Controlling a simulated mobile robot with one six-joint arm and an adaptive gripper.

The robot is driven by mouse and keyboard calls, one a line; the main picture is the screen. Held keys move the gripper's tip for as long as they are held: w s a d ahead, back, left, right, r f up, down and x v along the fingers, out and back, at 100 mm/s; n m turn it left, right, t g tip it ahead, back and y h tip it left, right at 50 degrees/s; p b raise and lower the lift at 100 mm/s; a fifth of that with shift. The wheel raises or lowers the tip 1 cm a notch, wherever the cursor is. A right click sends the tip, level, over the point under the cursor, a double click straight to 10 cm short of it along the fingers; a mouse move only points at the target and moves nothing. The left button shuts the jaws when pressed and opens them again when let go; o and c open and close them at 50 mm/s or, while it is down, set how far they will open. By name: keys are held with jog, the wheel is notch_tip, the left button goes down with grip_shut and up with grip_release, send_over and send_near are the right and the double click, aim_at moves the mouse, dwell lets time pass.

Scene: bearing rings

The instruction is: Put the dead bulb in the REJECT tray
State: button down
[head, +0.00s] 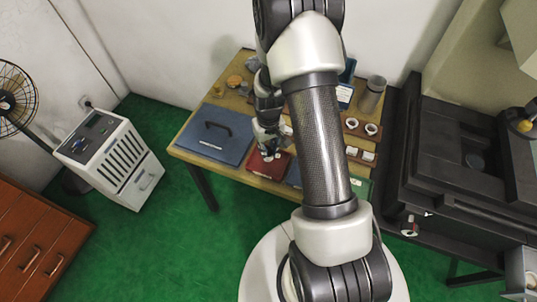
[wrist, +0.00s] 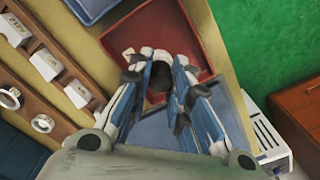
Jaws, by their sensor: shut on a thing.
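My gripper (head: 268,146) is over the red tray (head: 257,168) at the front of the wooden table. In the wrist view my gripper (wrist: 159,80) has its blue-sided fingers closed on a small, partly hidden thing with a dark part, which I take to be the dead bulb (wrist: 158,84). The red tray (wrist: 185,18) lies beyond the fingertips in that view, and its visible floor looks bare. I cannot read a REJECT label. Whether the bulb touches the tray cannot be told.
A blue lidded case (head: 213,136) with a dark handle lies left of the red tray. A blue tray (head: 293,176) lies to its right, partly behind my arm. Wooden racks (wrist: 50,62) hold white rings and blocks. A grey cylinder (head: 372,93) stands at the back right.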

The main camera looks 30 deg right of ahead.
jog(key=shift+f+b, duration=0.3)
jog(key=shift+f, duration=1.1)
jog(key=shift+f, duration=0.15)
jog(key=c, duration=1.5)
grip_release()
jog(key=shift+o, duration=0.2)
